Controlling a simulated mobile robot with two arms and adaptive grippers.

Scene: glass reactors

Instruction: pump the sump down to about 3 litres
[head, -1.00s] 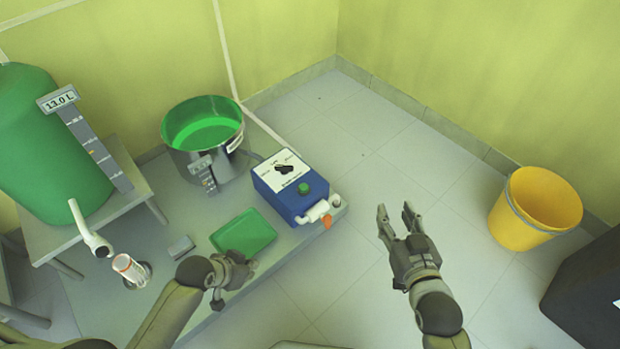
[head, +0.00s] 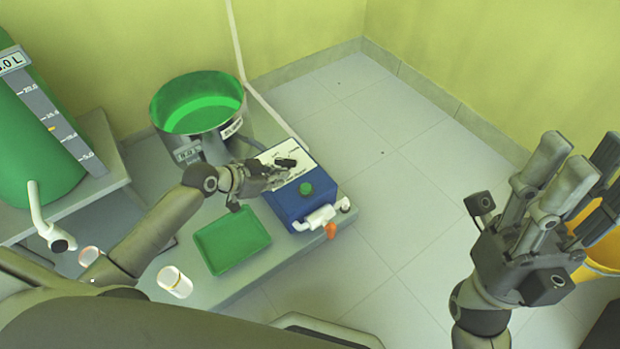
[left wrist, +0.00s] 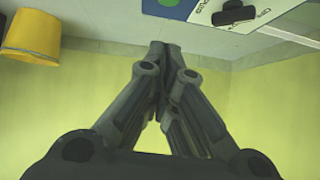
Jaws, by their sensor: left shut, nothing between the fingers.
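The sump is a metal pot (head: 212,146) of green liquid at the back of the low bench. The small display (head: 187,152) on its front is too small to read surely. Beside it stands the blue pump box (head: 300,207) with a white top, a black dial (head: 286,162), a green button (head: 306,188) and a white fitting with an orange tip (head: 331,230). My left gripper (head: 279,176) is shut and empty, over the box top near the dial; contact is unclear. In the left wrist view its fingertips (left wrist: 165,48) meet below the dial (left wrist: 235,13). My right gripper (head: 578,165) is open and empty.
A green tray (head: 231,240) and a white container (head: 175,282) are on the bench. A green vessel (head: 30,150) with a scale is at left. A yellow bucket (head: 602,258) stands partly behind my right gripper. The floor between is clear.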

